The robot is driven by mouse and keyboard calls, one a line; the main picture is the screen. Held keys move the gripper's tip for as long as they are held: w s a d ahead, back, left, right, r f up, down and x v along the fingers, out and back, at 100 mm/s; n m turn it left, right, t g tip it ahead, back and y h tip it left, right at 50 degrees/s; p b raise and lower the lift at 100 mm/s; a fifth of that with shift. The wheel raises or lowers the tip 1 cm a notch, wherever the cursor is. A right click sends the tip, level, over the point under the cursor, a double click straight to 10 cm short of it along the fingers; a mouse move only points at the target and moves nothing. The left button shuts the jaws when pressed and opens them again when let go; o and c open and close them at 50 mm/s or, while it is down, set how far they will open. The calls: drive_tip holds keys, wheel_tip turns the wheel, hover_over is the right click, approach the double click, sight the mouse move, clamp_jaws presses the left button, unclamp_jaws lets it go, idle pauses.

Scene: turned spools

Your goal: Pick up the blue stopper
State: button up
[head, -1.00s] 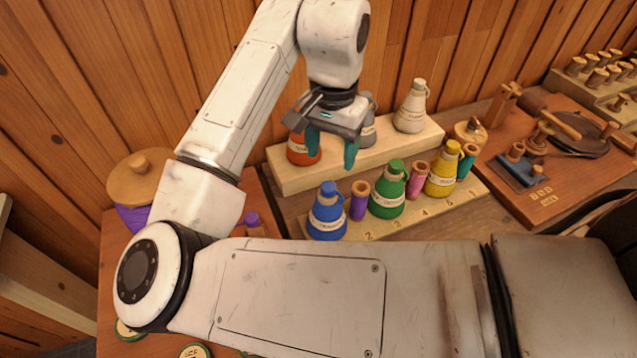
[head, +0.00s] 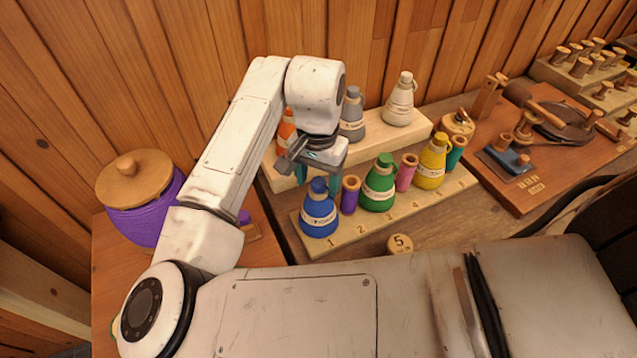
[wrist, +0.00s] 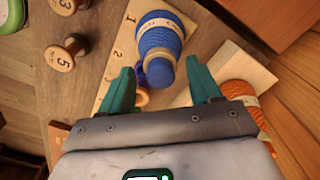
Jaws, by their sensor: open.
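The blue stopper (head: 319,186) sits on top of the blue thread-wound bottle (head: 318,216), which stands upright at the left end of the numbered board (head: 345,238). My gripper (head: 317,179) is open, with its teal fingers just above and behind the stopper. In the wrist view the blue bottle (wrist: 158,38) points its stopper (wrist: 160,71) into the gap between my open fingertips (wrist: 158,67). Whether the fingers are level with the stopper or above it, I cannot tell. Nothing is held.
A small purple spool (head: 349,196) stands close right of the blue bottle, then a green bottle (head: 379,184). An orange bottle (head: 285,130) and grey bottle (head: 352,116) stand on the raised block (head: 420,125) behind. A purple jar (head: 145,215) is at left.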

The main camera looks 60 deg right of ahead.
drive_tip(key=c, duration=1.1)
drive_tip(key=shift+r, duration=0.1)
